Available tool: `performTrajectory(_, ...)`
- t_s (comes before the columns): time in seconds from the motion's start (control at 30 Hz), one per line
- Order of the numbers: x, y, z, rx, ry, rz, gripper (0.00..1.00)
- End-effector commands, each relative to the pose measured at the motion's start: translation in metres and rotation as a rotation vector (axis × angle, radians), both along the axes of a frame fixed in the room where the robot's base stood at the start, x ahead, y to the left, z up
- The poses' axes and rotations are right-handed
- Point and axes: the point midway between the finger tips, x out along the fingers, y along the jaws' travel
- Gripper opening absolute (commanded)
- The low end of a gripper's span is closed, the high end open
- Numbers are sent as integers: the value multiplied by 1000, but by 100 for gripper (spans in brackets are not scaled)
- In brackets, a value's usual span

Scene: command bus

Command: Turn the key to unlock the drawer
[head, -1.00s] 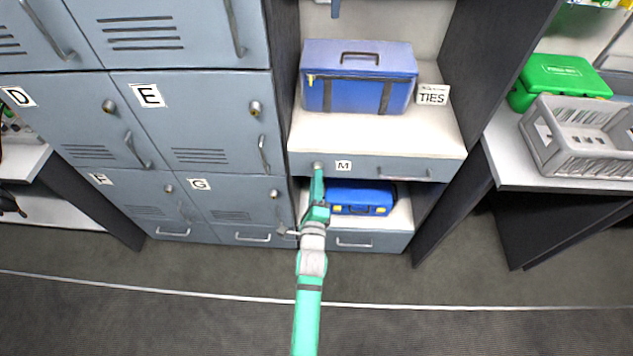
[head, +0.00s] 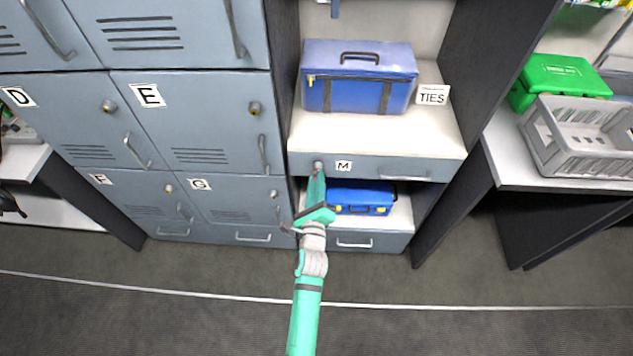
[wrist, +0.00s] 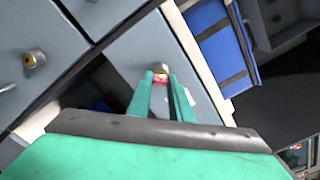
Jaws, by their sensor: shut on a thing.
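The grey drawer front marked M (head: 385,168) is closed, below the white shelf. Its round lock (head: 318,166) sits at the left end of the front, left of the M label, and also shows in the wrist view (wrist: 159,67). My gripper (head: 318,176) reaches up to this lock from below. In the wrist view my gripper (wrist: 161,78) is shut on a small red piece, the key head (wrist: 160,80), right in front of the lock. The key's shaft is hidden, so I cannot tell how deep it sits.
A blue bag (head: 358,85) and a TIES sign (head: 432,95) stand on the shelf above. A blue case (head: 362,198) lies in the open space below the drawer. Grey lockers (head: 195,120) adjoin on the left. A grey crate (head: 575,150) stands on the right table.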

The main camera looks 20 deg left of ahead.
Motion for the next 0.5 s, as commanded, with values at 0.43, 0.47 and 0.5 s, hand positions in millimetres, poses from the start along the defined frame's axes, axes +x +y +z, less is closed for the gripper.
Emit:
performTrajectory(0.43, -1, 2, 1, 203, 58, 5, 3)
performTrajectory(0.47, -1, 2, 1, 203, 58, 4, 3)
performTrajectory(0.5, -1, 2, 1, 209, 60, 4, 3)
